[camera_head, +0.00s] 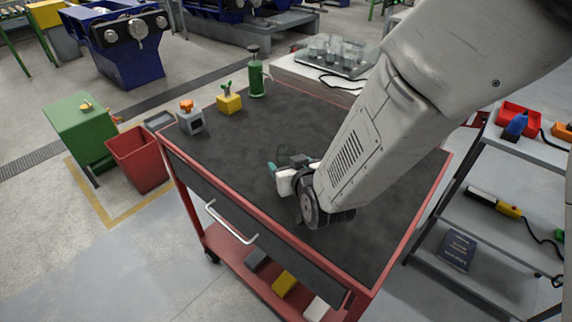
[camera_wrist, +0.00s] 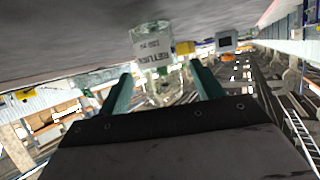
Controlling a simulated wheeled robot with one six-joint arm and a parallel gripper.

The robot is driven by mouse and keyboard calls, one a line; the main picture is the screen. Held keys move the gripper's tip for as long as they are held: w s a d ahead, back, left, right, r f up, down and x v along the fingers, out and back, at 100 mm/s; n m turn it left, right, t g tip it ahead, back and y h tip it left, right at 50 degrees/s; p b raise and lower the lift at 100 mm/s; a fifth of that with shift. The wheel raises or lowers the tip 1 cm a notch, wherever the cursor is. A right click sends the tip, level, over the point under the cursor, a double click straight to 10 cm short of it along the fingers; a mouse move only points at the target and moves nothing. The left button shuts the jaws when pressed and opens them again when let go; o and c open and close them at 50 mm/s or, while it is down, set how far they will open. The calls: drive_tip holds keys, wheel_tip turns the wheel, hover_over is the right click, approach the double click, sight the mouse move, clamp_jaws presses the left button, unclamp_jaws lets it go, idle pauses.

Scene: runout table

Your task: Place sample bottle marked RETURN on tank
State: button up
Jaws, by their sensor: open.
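A clear sample bottle (camera_wrist: 150,36) stands on the dark table top, seen upside down in the wrist view. Its printed label appears to read RETURN. In the head view the bottle (camera_head: 288,153) is partly hidden behind my gripper (camera_head: 283,172). My gripper (camera_wrist: 163,84) is open, with its two teal fingers pointing toward the bottle and apart on either side of its line. Whether the fingers overlap the bottle is unclear. I cannot tell for sure which thing is the tank; a green box-shaped unit (camera_head: 78,128) stands on the floor at left.
The red-framed trolley (camera_head: 260,235) has a grey box with an orange top (camera_head: 190,120), a yellow block (camera_head: 229,104) and a green cylinder (camera_head: 256,80) along its far left side. A pale bench (camera_head: 300,68) with glassware stands behind. A red bin (camera_head: 140,158) sits left.

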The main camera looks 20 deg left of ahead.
sight(286, 160)
drive_tip(key=x, duration=0.3)
drive_tip(key=shift+w+a, duration=0.1)
drive_tip(key=shift+w, duration=0.1)
drive_tip(key=shift+c, duration=0.3)
drive_tip(key=c, duration=1.1)
drive_tip(key=shift+r, duration=0.15)
